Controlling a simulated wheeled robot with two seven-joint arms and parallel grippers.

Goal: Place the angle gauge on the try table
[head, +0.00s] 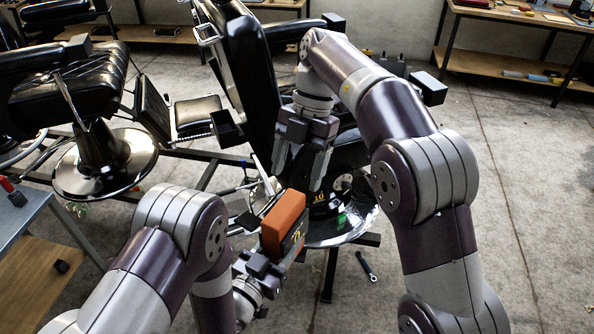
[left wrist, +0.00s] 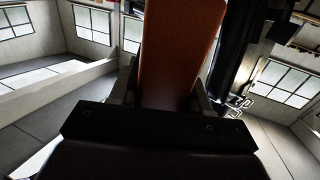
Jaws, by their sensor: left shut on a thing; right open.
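An orange block with a black side (head: 284,222), which I take to be the angle gauge, is in my left gripper (head: 268,250). The gripper is shut on it and holds it up in front of the barber chair. In the left wrist view the orange body (left wrist: 178,50) rises from between the fingers. My right gripper (head: 299,168) is open and empty, pointing down beyond and above the block. I cannot tell which of the tables in view is the try table.
A grey-topped table (head: 18,212) stands at the left edge. The black barber chair (head: 250,70) is beyond my grippers, another chair (head: 75,90) at the left. A wooden bench (head: 520,68) is at the back right. A wrench (head: 366,266) lies on the floor; the right floor is mostly clear.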

